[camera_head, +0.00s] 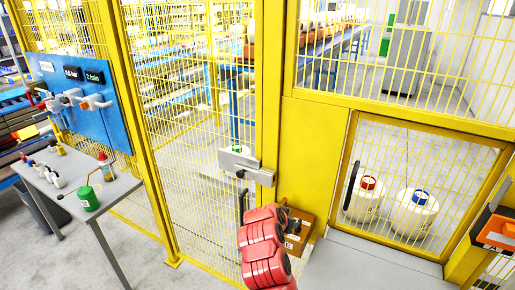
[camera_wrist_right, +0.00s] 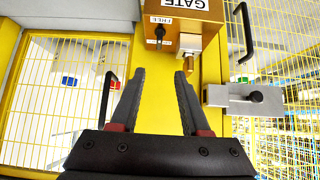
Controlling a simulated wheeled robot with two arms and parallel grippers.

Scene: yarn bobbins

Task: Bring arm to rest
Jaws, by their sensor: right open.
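My right gripper (camera_wrist_right: 160,73) is open in the right wrist view. Its two dark fingers are apart, with nothing between them. A brown-orange box (camera_wrist_right: 198,12) labelled GATE and FREE is just beyond the fingertips, with a black key-like part and a brass-coloured piece on it. In the head view my red arm (camera_head: 264,250) reaches up from the bottom middle, beside the same box (camera_head: 298,240); its gripper is mostly hidden there. Whether the fingers touch the box cannot be told. My left gripper is not in view.
A yellow mesh fence with a grey latch (camera_head: 240,162) stands ahead. A grey table (camera_head: 85,188) with a green container (camera_head: 88,198) is at left, below a blue panel (camera_head: 75,95). Two white drums (camera_head: 365,198) stand behind mesh at right.

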